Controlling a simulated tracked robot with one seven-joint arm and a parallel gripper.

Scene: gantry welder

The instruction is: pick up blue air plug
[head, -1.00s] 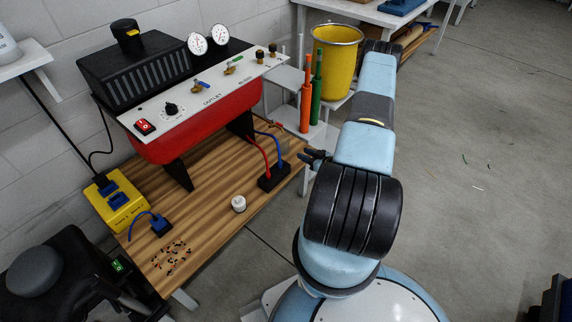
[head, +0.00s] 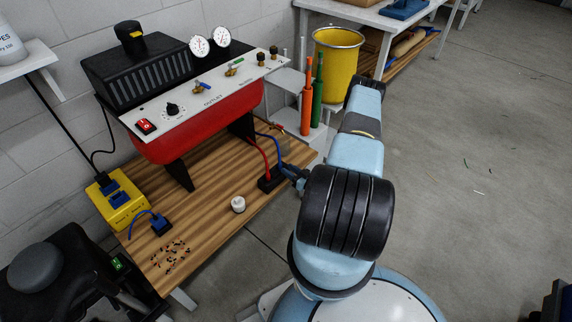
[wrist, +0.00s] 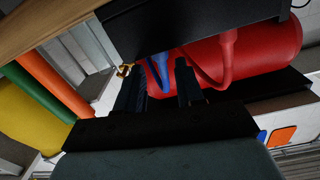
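The blue air plug and its blue hose (head: 278,151) run down to a black block on the wooden bench, beside a red hose. My gripper (head: 295,176) is at the right side of the black block (head: 268,182). In the wrist view the two dark fingers (wrist: 160,90) stand apart. The blue plug lies in line with the gap, but I cannot tell whether the fingers touch it. The block (wrist: 190,25) fills the top of that view.
A red compressor (head: 200,120) with gauges stands behind on the bench (head: 215,225).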

